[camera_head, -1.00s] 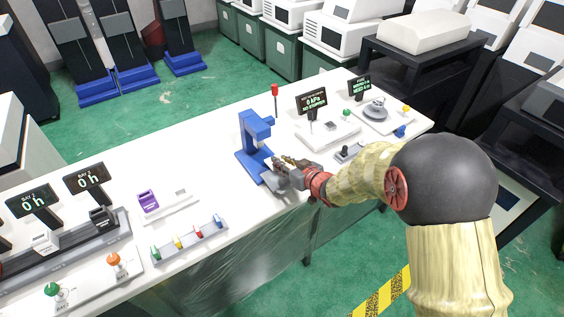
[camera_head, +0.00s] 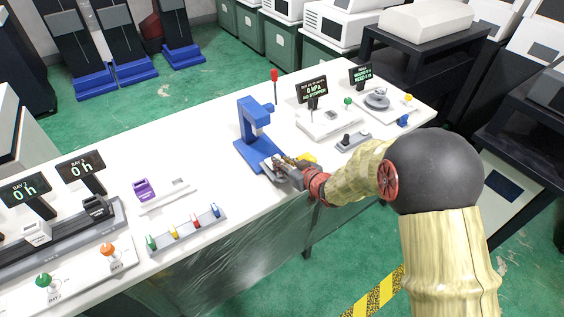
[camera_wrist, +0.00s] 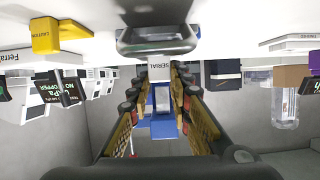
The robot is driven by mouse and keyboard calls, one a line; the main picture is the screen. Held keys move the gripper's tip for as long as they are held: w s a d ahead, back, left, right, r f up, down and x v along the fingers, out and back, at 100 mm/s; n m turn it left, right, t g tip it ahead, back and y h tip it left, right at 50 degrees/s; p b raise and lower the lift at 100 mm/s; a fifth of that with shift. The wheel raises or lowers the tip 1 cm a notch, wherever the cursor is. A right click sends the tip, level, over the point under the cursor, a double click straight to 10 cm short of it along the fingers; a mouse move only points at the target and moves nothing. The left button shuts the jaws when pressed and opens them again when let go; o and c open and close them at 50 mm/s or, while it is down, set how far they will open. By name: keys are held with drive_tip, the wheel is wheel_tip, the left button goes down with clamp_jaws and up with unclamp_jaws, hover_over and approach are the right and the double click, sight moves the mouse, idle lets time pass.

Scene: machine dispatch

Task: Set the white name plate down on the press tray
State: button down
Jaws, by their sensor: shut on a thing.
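A small white plate marked SERIAL (camera_wrist: 161,73) shows between the fingertips in the wrist view, and my gripper (camera_wrist: 160,88) is shut on it. In the head view my gripper (camera_head: 275,167) is just in front of and right of the blue press (camera_head: 252,120), low over its blue base (camera_head: 245,152). The plate is too small and covered to make out there. The press also shows blue beyond the plate in the wrist view (camera_wrist: 162,127). The press tray is largely hidden by my gripper, and I cannot tell whether the plate touches it.
A yellow block (camera_head: 307,158), marked CAUTION in the wrist view (camera_wrist: 58,37), is close right of my gripper. A white device with a 0 kPa sign (camera_head: 315,95) stands further right. A rack with coloured handles (camera_head: 188,231) lies left. White table (camera_head: 205,150) is clear left of the press.

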drive_tip(key=shift+f+b, duration=0.35)
drive_tip(key=shift+f, duration=0.1)
idle(0.3)
drive_tip(key=c, duration=1.6)
unclamp_jaws()
drive_tip(key=shift+o, duration=0.2)
drive_tip(key=v, duration=1.2)
drive_tip(key=shift+d+f, duration=0.15)
